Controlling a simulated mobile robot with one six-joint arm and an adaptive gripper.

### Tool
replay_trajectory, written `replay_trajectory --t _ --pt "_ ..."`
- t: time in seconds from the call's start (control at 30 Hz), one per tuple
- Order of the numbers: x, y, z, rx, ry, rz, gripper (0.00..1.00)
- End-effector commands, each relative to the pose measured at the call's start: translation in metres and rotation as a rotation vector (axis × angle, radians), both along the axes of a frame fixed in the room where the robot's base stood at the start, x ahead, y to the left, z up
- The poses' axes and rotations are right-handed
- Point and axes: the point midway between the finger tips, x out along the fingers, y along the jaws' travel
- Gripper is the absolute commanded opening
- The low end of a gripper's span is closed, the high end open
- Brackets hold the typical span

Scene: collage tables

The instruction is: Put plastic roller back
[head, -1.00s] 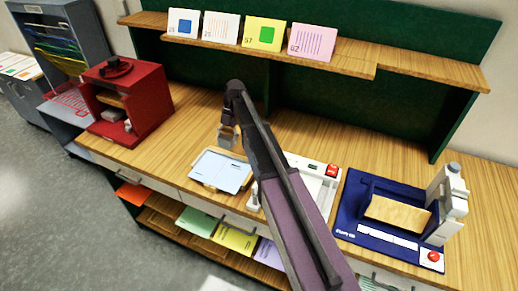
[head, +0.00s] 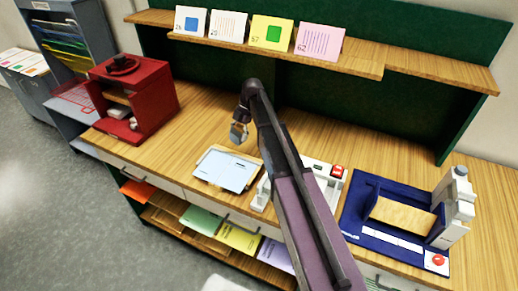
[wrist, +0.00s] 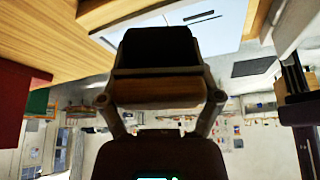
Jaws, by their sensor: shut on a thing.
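My gripper (head: 239,133) hangs above the wooden counter, behind the pale blue sheet on its board. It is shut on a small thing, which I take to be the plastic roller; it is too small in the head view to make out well. In the wrist view a black block (wrist: 155,48) and a brownish rounded bar (wrist: 158,93) lie across the front of my gripper, between its two side links. I cannot tell how much of these is the roller. My arm hides part of the counter and of the white device.
The pale blue sheet (head: 228,170) lies on a board near the counter's front edge. A red press (head: 150,95) stands left, a white device (head: 325,185) right of the sheet, and a blue machine (head: 385,225) further right. A shelf (head: 330,55) with several cards runs behind. Counter behind the sheet is clear.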

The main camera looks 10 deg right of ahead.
Motion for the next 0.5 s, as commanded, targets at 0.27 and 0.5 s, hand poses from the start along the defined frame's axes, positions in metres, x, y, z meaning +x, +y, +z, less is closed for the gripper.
replay_trajectory --t 0.27,0.5 --pt "0.019 -0.032 -0.001 -0.021 -0.010 -0.443 0.40" --pt "0.036 -0.061 -0.002 -0.041 -0.010 -0.824 0.40"
